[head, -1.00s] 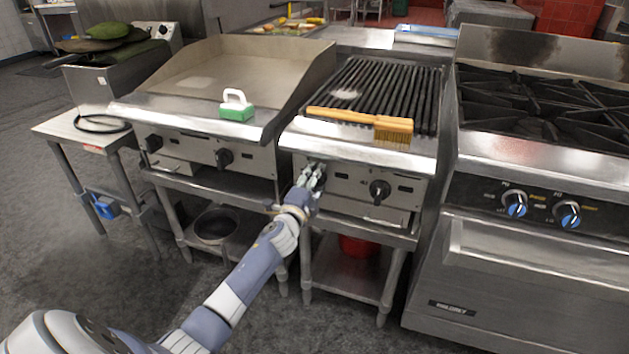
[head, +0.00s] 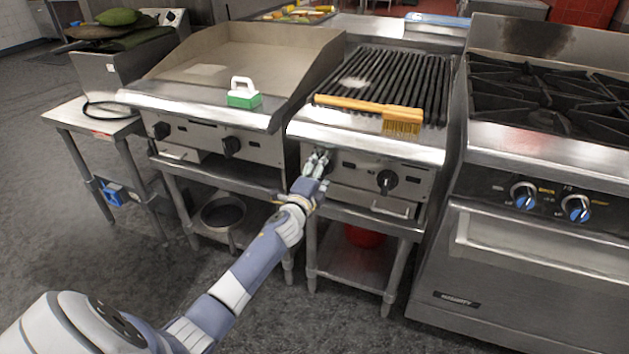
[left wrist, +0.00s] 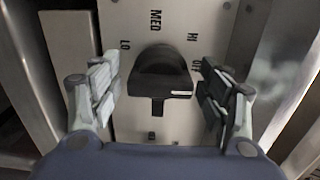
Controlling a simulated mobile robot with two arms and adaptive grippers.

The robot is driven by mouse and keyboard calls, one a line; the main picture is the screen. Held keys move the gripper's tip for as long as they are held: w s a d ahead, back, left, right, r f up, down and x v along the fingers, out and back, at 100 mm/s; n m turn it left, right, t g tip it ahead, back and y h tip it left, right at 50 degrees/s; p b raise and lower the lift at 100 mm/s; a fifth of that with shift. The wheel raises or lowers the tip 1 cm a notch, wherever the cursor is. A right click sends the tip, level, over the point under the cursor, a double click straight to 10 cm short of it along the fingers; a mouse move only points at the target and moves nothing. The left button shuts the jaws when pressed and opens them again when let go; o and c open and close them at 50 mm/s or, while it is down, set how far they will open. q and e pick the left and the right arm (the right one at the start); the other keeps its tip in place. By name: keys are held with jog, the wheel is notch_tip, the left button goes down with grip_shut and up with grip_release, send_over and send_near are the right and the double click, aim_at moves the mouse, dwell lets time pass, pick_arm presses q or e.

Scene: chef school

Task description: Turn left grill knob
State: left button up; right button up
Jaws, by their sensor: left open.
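The grill (head: 385,85) has dark grates and a steel front panel with two knobs. The left grill knob (left wrist: 161,75) is black and shows in the left wrist view, on a panel marked LO, MED, HI and OFF. My left gripper (left wrist: 160,95) is open, with one finger on each side of the knob and a visible gap to it on both sides. In the head view the left gripper (head: 317,162) is at the left of the grill's front panel and largely hides that knob. The right grill knob (head: 387,181) is in plain view. My right gripper is not in view.
A wooden-handled brush (head: 370,107) lies across the grill's front edge. A griddle (head: 225,70) with a green and white scrubber (head: 243,93) stands to the left. A stove (head: 550,140) with blue-marked knobs stands to the right. A red container (head: 363,237) sits below the grill.

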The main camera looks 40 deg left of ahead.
pick_arm(q)
jog(key=v, duration=1.1)
jog(key=shift+s, duration=0.25)
jog(key=shift+f, duration=0.1)
